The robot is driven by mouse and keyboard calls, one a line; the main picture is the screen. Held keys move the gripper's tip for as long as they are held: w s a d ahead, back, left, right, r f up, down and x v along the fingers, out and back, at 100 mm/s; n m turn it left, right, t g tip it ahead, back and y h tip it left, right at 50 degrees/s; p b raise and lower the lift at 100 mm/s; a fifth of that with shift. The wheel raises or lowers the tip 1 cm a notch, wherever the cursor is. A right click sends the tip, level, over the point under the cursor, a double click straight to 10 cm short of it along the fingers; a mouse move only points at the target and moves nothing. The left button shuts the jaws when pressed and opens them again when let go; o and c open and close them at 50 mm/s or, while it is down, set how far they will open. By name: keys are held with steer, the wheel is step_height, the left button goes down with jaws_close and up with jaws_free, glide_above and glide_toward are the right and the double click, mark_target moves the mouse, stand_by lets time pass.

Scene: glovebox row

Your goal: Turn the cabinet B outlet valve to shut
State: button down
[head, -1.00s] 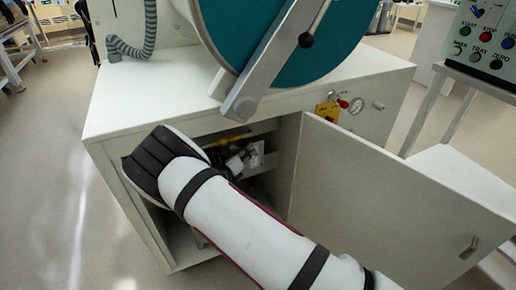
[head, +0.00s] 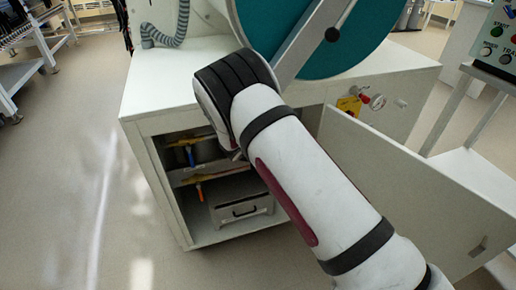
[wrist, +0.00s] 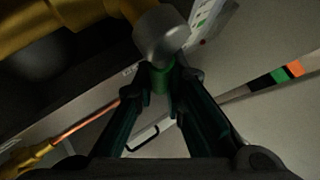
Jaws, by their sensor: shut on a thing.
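In the wrist view my gripper (wrist: 161,88) has its two dark fingers closed on a green handle (wrist: 160,77). The handle sits against a rounded grey metal end (wrist: 161,36), close to a yellow pipe (wrist: 60,20). I cannot tell from its short visible part how far the handle is turned. In the head view my forearm and wrist hide my gripper and the held handle. Inside the open cabinet (head: 160,190) a blue handle (head: 190,156) and an orange handle (head: 199,192) show on yellow pipes. Small labels in the wrist view are unreadable.
The cabinet door (head: 400,185) stands open to the right of my arm. A grey box (head: 240,209) with a black handle sits low inside. A teal round glovebox door (head: 290,40) is above. Floor (head: 80,190) at the left is clear.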

steer(key=shift+s+a+f+y, duration=0.15)
steer(key=shift+a+y, duration=0.1)
steer(key=shift+y, duration=0.05)
steer(key=shift+a, duration=0.1)
stand_by(0.3)
steer(key=c, duration=1.6)
jaws_free()
steer(key=shift+c, duration=0.2)
steer(key=s+a+r, duration=0.1)
steer(key=s+a, duration=0.1)
steer(key=s, duration=0.5)
steer(key=s+a+r, duration=0.2)
steer(key=s, duration=0.6)
steer(key=shift+r, duration=0.3)
